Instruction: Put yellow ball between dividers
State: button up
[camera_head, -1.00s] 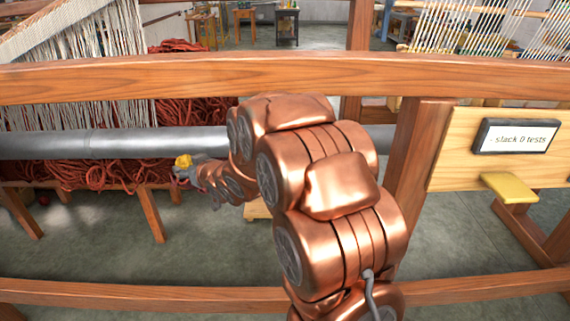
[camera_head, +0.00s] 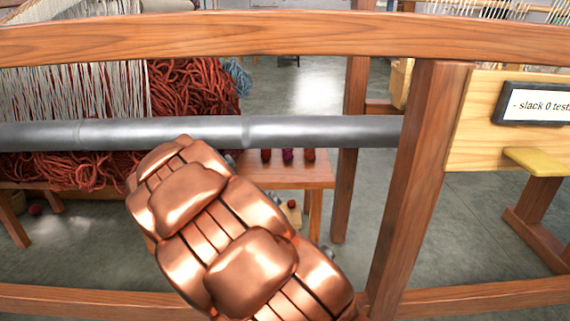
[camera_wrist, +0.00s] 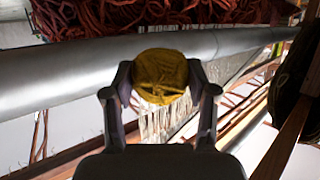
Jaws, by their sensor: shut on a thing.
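The yellow ball (camera_wrist: 160,77) shows in the wrist view, held between the two dark fingers of my gripper (camera_wrist: 160,88). My gripper is shut on it, with a finger on each side. A grey metal bar (camera_wrist: 65,72) crosses behind the ball in that view. In the head view my copper arm hides the gripper and the ball. Several dark red balls (camera_head: 287,155) sit in a row on a low wooden bench (camera_head: 300,175) beyond the bar. I cannot make out dividers there.
The grey bar (camera_head: 320,131) and wooden beam (camera_head: 280,38) run across in front of me. A wooden post (camera_head: 415,180) stands at right beside a panel with a sign (camera_head: 545,105). Red wool (camera_head: 195,90) heaps at left. Open floor (camera_head: 490,250) lies at right.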

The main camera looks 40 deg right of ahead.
jog(key=shift+w+a+f, duration=0.15)
jog(key=shift+a, duration=0.2)
jog(key=shift+d, duration=0.15)
